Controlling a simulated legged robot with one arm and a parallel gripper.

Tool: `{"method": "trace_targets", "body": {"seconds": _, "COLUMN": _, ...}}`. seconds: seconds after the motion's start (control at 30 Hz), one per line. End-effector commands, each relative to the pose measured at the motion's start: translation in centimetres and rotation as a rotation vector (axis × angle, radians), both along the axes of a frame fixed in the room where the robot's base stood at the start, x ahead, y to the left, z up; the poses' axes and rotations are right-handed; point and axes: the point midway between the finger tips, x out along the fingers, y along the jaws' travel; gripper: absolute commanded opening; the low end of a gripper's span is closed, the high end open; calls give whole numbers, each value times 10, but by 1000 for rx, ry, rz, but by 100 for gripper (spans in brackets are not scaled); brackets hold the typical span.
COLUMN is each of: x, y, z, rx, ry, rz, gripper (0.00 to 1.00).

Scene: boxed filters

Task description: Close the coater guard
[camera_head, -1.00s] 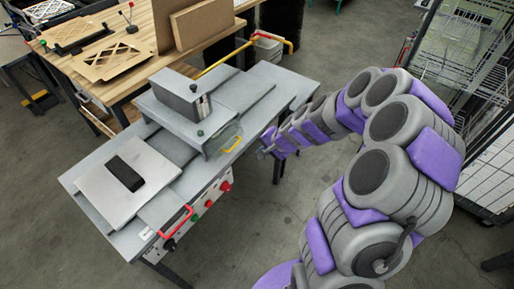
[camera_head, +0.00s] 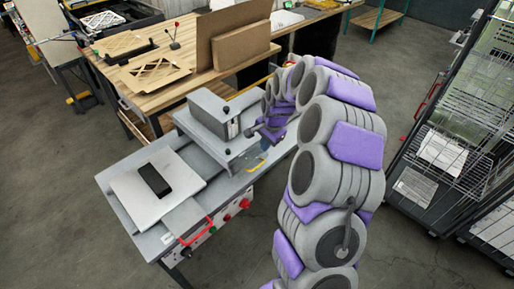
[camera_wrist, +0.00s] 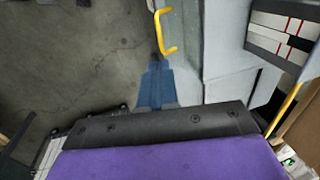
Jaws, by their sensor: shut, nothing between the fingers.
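The coater (camera_head: 210,112) is a grey machine head on a long grey bench. A yellow handle (camera_head: 259,164) is at its right front, beside what looks like a clear guard panel that is hard to make out. The handle also shows at the top middle of the wrist view (camera_wrist: 170,32). My gripper (camera_head: 265,147) is over the coater's right end, just above the handle. Its blue fingers (camera_wrist: 157,60) are shut and empty, with their tips close below the handle in the wrist picture. I cannot tell whether they touch it.
A white plate (camera_head: 158,190) with a black block lies left of the coater. A red handle (camera_head: 195,234) and several buttons are on the bench front. A wooden table (camera_head: 190,60) stands behind, and a wire-shelf rack (camera_head: 445,140) at right. Floor between is clear.

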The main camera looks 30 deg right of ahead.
Motion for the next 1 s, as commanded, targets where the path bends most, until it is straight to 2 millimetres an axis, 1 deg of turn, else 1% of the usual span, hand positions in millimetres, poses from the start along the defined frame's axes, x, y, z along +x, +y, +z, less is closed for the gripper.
{"method": "trace_targets", "body": {"seconds": 0.03, "x": 1, "y": 1, "z": -11, "rx": 3, "ry": 4, "rz": 1, "gripper": 0}}
{"method": "trace_targets", "body": {"seconds": 0.2, "x": 7, "y": 8, "z": -45, "rx": 1, "ry": 6, "rz": 2, "gripper": 0}}
{"method": "trace_targets", "body": {"seconds": 0.4, "x": 14, "y": 14, "z": -80, "rx": -3, "ry": 3, "rz": 3, "gripper": 0}}
{"method": "trace_targets", "body": {"seconds": 0.5, "x": 18, "y": 14, "z": -95, "rx": -3, "ry": 2, "rz": 2, "gripper": 0}}
{"method": "trace_targets", "body": {"seconds": 0.6, "x": 20, "y": 12, "z": -105, "rx": -1, "ry": 1, "rz": 1, "gripper": 0}}
{"method": "trace_targets", "body": {"seconds": 0.7, "x": 21, "y": 12, "z": -111, "rx": -1, "ry": 0, "rz": 2, "gripper": 0}}
{"method": "trace_targets", "body": {"seconds": 1.0, "x": 22, "y": 12, "z": -114, "rx": -1, "ry": 0, "rz": 1, "gripper": 0}}
